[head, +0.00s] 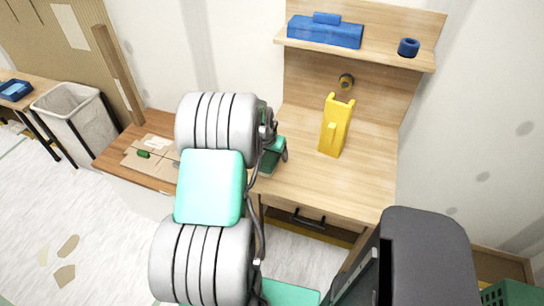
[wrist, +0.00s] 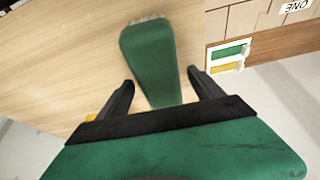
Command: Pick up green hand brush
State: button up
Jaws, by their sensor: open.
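The green hand brush (wrist: 150,62) lies on the light wooden worktop (wrist: 60,60) in the wrist view, with a pale bristle edge at its far end. My gripper (wrist: 160,76) is open, with one dark finger on each side of the brush's near part. The fingers appear apart from the brush; their height over it is hard to judge. In the head view my gripper (head: 274,155) is over the left part of the worktop, partly behind my arm. I cannot make out the brush there.
A yellow tool (head: 335,128) stands on the worktop to the right. A lower brown table (head: 113,160) with cardboard is at left, beside a lined bin (head: 78,112). The worktop's front right is clear.

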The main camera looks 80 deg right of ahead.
jog(key=c, duration=1.5)
jog(key=shift+r, duration=0.1)
jog(key=shift+c, duration=0.5)
jog(key=shift+r, duration=0.1)
jog(key=shift+r, duration=0.25)
notch_tip(320, 180, up, 2)
jog(key=shift+r+b, duration=0.2)
jog(key=shift+b, duration=0.35)
jog(key=a+r, duration=0.4)
jog(key=w+a+r+b, duration=0.1)
jog(key=r, duration=0.1)
jog(key=shift+a+r, duration=0.25)
jog(key=shift+a, duration=0.15)
jog(key=w+a+r, duration=0.1)
jog(key=a+r, duration=0.2)
jog(key=a, duration=0.5)
jog(key=shift+w+r+b, duration=0.2)
jog(key=shift+b, duration=0.2)
